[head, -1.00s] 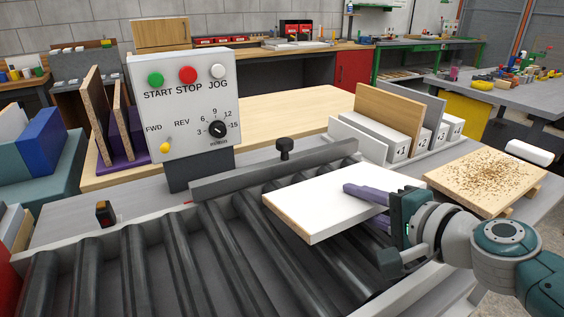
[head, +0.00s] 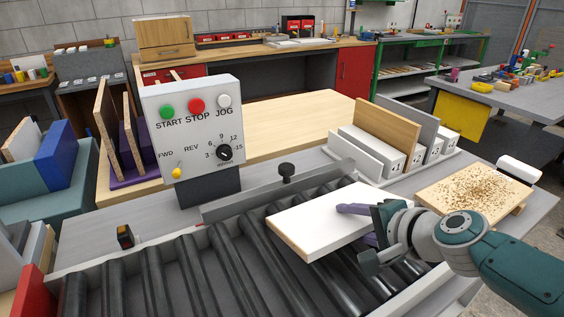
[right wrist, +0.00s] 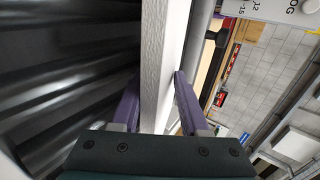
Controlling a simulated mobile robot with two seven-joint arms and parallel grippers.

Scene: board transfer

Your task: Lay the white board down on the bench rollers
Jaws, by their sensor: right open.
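The white board (head: 325,218) lies about flat over the bench rollers (head: 215,262), its pale wood edge showing at the front left. My right gripper (head: 356,223) is open around the board's right part, one purple finger above it and the other below. In the right wrist view the board (right wrist: 163,60) shows edge-on between the open fingers (right wrist: 157,100), with the rollers (right wrist: 70,60) to its left. I cannot tell whether the board's whole underside touches the rollers. My left gripper is not in view.
A control panel (head: 195,130) stands behind the rollers at left. A grey fence (head: 275,192) with a black knob runs along their far side. A rack of boards (head: 385,135) stands behind at right, and a crumb-covered wooden board (head: 475,187) lies right of my gripper.

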